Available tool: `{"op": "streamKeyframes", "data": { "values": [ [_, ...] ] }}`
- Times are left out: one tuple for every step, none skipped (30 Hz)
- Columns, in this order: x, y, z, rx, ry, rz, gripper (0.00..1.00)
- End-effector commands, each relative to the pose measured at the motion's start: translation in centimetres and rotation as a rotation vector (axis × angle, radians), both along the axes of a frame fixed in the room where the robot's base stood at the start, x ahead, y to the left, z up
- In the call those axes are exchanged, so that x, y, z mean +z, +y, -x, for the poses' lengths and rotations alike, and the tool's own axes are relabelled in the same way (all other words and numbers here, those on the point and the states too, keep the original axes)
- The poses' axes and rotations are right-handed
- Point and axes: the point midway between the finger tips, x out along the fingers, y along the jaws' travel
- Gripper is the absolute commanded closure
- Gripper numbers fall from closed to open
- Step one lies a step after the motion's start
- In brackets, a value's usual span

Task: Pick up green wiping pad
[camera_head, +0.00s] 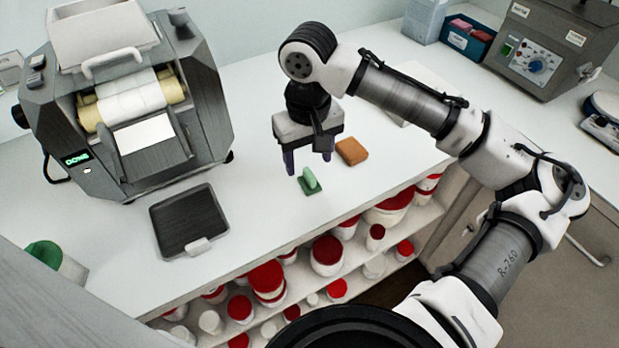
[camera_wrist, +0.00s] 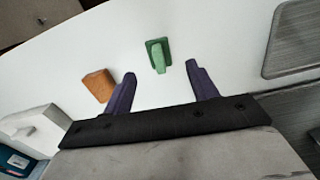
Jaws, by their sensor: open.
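The green wiping pad (camera_head: 309,181) lies on the white bench near its front edge, a flat green base with a lighter green raised grip on top. In the wrist view the pad (camera_wrist: 158,55) shows ahead of and between the two finger tips. My gripper (camera_head: 308,165) hangs above the bench, just behind the pad in the head view, its dark purple fingers spread apart and empty. In the wrist view my gripper (camera_wrist: 160,75) is open, and the pad is not between its fingers in contact.
A dark tray (camera_head: 188,222) sits to the left, before a grey roller machine (camera_head: 128,95). Red-lidded jars (camera_head: 327,254) fill the shelf below the bench edge.

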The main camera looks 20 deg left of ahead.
Motion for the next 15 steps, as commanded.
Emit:
{"op": "streamKeyframes", "data": {
  "values": [
    [-0.2,0.0,0.0,0.000,0.001,0.001,0.42],
    [-0.4,0.0,0.0,0.000,0.000,0.001,0.42],
    [-0.8,0.0,-0.1,0.000,0.001,0.002,0.42],
    [-1.2,0.1,-0.1,0.000,0.002,0.002,0.42],
    [-1.6,0.1,-0.1,0.000,0.001,0.001,0.42],
    [-2.1,0.1,-0.2,0.000,0.001,0.003,0.42],
    [-2.6,0.2,-0.2,0.000,0.002,0.002,0.42],
    [-3.0,0.2,-0.3,0.000,0.001,0.003,0.42],
    [-3.7,0.2,-0.2,0.000,0.001,0.001,0.42],
    [-4.1,0.2,-0.2,0.001,0.001,0.003,0.42],
    [-4.4,0.2,-0.3,0.001,0.001,0.002,0.42],
    [-4.8,0.2,-0.3,0.001,0.000,0.001,0.42],
    [-5.0,0.2,-0.2,0.001,0.001,0.001,0.42],
    [-5.1,0.2,-0.2,0.001,0.001,0.001,0.42],
    [-5.2,0.2,-0.3,0.002,0.000,0.001,0.42]
  ]
}}
